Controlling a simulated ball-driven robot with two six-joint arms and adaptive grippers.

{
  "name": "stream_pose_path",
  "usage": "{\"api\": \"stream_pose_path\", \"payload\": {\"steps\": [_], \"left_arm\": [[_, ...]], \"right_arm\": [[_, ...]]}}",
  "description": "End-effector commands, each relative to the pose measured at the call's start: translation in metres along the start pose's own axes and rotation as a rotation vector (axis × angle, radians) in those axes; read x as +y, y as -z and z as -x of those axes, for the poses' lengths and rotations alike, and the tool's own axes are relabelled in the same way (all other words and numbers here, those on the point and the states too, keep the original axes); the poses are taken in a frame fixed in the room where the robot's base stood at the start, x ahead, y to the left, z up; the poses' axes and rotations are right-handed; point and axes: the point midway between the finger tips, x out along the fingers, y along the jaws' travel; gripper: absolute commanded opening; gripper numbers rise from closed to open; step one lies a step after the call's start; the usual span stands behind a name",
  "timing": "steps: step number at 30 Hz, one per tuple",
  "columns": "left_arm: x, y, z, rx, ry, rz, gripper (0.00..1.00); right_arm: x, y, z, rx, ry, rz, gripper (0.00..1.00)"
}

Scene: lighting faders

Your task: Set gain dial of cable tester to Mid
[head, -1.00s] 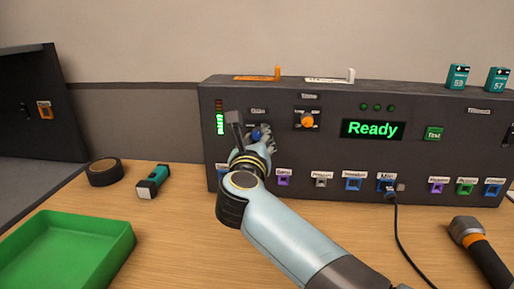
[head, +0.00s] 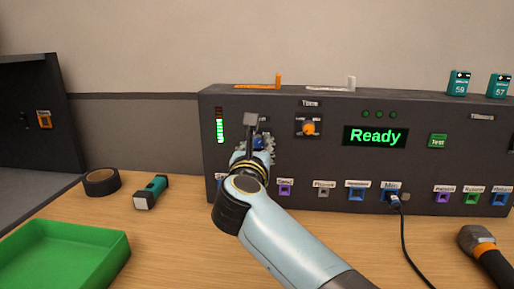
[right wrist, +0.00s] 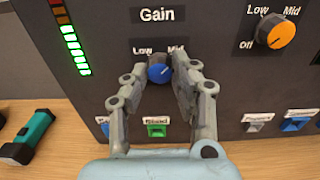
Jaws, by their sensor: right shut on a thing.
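The cable tester (head: 300,155) is a long dark panel at the back of the table. Its blue gain dial (right wrist: 158,73) sits under the Gain label, with Low and Mid marked above it, in the right wrist view. My right gripper (right wrist: 168,72) is shut on this dial, one finger on each side. The fingers cover the dial's edges and some of the scale, so its exact setting is hard to read. In the head view my right gripper (head: 258,142) mostly hides the dial. My left gripper is out of view.
An orange dial (head: 309,128) is right of the gain dial, near the Ready screen (head: 375,136). Coloured sockets line the panel's lower edge, one with a cable plugged in. A flashlight (head: 151,192), tape roll (head: 102,182) and green tray (head: 110,262) lie left.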

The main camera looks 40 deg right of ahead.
Motion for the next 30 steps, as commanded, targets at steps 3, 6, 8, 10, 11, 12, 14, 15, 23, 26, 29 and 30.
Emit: {"api": "stream_pose_path", "payload": {"steps": [3, 6, 8, 10, 11, 12, 14, 15, 23, 26, 29, 30], "left_arm": [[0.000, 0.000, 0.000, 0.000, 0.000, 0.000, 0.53], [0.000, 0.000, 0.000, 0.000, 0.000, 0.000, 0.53], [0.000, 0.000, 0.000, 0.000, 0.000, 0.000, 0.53], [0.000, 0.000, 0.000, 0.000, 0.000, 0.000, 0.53], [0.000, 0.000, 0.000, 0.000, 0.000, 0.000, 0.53], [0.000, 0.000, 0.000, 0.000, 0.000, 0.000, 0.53], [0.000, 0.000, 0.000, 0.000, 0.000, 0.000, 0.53], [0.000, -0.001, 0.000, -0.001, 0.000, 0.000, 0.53], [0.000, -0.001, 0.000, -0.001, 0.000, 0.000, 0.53], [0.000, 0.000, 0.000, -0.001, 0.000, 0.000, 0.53], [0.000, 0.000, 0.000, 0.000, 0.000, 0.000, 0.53], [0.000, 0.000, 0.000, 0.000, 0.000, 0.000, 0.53]], "right_arm": [[0.000, 0.003, 0.001, 0.007, 0.001, 0.002, 0.00], [0.000, 0.003, 0.001, 0.006, 0.001, 0.002, 0.39], [0.000, 0.002, 0.001, 0.005, 0.000, 0.002, 0.46], [0.000, 0.002, 0.000, 0.004, 0.000, 0.001, 0.48], [0.000, 0.002, 0.000, 0.004, 0.000, 0.001, 0.48], [0.000, 0.002, 0.000, 0.003, 0.000, 0.001, 0.48], [0.000, 0.001, 0.000, 0.003, 0.000, 0.001, 0.48], [0.000, 0.001, 0.000, 0.002, 0.000, 0.001, 0.48], [0.000, -0.029, 0.000, -0.002, 0.000, -0.004, 0.48], [0.000, -0.051, 0.000, -0.001, 0.000, -0.005, 0.48], [0.000, -0.071, 0.000, -0.001, 0.000, -0.004, 0.48], [0.000, -0.077, 0.000, 0.000, 0.000, -0.003, 0.48]]}}
